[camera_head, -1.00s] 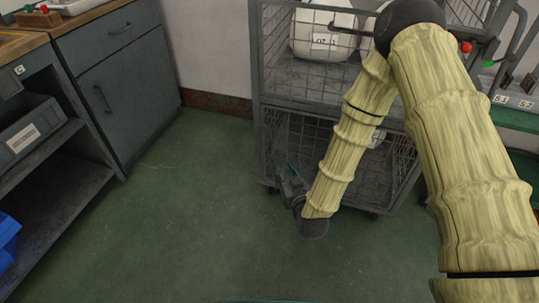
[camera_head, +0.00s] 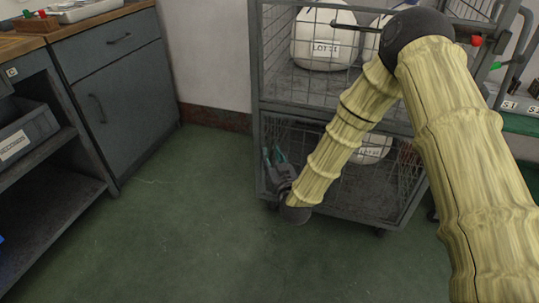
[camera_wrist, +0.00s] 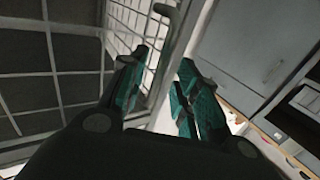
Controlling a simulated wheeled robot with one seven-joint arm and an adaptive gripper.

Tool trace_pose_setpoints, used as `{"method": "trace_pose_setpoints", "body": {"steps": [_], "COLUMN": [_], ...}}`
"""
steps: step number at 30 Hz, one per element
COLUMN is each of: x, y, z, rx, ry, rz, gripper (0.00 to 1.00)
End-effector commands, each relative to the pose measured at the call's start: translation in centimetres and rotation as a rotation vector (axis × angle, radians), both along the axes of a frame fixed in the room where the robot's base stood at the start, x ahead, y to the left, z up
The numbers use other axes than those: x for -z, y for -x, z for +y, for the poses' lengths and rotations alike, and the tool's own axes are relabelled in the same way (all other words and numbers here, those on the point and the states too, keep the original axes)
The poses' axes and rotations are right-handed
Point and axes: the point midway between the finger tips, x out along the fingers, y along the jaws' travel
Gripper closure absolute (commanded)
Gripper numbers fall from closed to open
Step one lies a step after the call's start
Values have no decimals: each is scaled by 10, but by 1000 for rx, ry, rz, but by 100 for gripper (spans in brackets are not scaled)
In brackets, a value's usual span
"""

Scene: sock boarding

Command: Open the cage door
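The cage (camera_head: 258,85) is a grey wire-mesh trolley with an upper and a lower compartment. Mesh covers its lower front (camera_head: 385,200); I cannot tell which panel is the door or whether it stands ajar. My gripper (camera_head: 274,158) is low at the cage's front left corner, its teal fingers pointing up. In the wrist view my gripper (camera_wrist: 160,66) has its fingers apart. A grey upright bar (camera_wrist: 172,48) of the cage shows between them; contact is unclear. My forearm hides part of the cage front.
White labelled bags (camera_head: 322,40) sit in the upper compartment, and another (camera_head: 372,150) is in the lower one. A grey cabinet (camera_head: 120,95) stands left. Green floor (camera_head: 180,220) is clear between them. A green bench (camera_head: 518,123) is at right.

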Motion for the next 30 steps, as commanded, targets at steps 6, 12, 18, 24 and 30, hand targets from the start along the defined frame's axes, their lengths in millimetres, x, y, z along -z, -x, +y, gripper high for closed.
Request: {"method": "trace_pose_setpoints", "body": {"steps": [6, 12, 18, 24, 30], "x": [2, 0, 0, 0, 0], "y": [-24, -31, -32, -31, -31], "z": [7, 9, 9, 9, 9], "rx": [0, 0, 0, 0, 0], "ry": [0, 0, 0, 0, 0], "rz": [-1, 1, 1, 1, 1], "gripper": [69, 69, 69, 96, 100]}}
